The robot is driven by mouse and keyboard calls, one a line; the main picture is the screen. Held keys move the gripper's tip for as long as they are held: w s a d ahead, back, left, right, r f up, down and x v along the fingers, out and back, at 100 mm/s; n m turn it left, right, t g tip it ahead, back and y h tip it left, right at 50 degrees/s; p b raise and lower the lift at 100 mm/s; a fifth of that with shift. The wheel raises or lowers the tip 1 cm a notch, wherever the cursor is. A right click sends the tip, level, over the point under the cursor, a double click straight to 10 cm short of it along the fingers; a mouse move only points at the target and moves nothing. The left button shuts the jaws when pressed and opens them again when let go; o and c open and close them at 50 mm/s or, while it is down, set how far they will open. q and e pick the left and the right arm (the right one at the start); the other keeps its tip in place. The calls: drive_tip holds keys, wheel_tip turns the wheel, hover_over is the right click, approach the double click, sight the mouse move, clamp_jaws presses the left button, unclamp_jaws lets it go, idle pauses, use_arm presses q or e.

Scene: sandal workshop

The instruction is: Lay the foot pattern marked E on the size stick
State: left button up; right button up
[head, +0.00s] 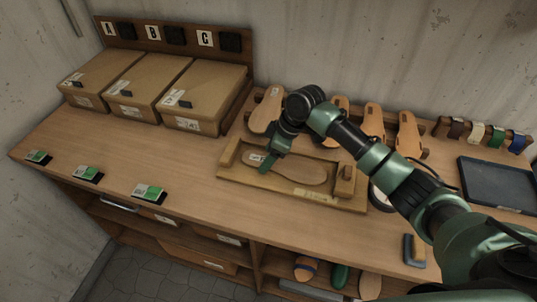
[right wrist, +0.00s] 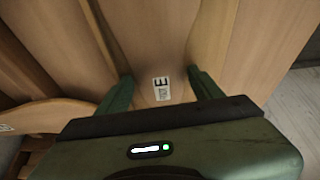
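The foot pattern marked E (head: 298,172) is a flat tan sole shape with a white label at its left end. In the head view it lies within the wooden frame of the size stick (head: 335,206), lengthwise. My right gripper (head: 268,162) is over its labelled end. In the right wrist view the E label (right wrist: 161,88) sits between the fingers of the gripper (right wrist: 160,75), which meet the pattern's two edges. The gripper looks shut on it. Whether the pattern's underside touches the frame's floor is unclear. My left gripper is not in view.
Several other foot patterns (head: 373,119) stand on a rack behind the size stick. Three cardboard boxes (head: 205,95) stand at the left below letters A, B and C. A dark tray (head: 497,184) lies at the right. The bench front left holds small green-and-white cards (head: 149,192).

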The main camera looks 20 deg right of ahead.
sight(284, 163)
drive_tip(key=shift+r, duration=0.1)
drive_tip(key=b+v, duration=0.2)
drive_tip(key=v, duration=1)
drive_tip(key=shift+a+r, duration=0.1)
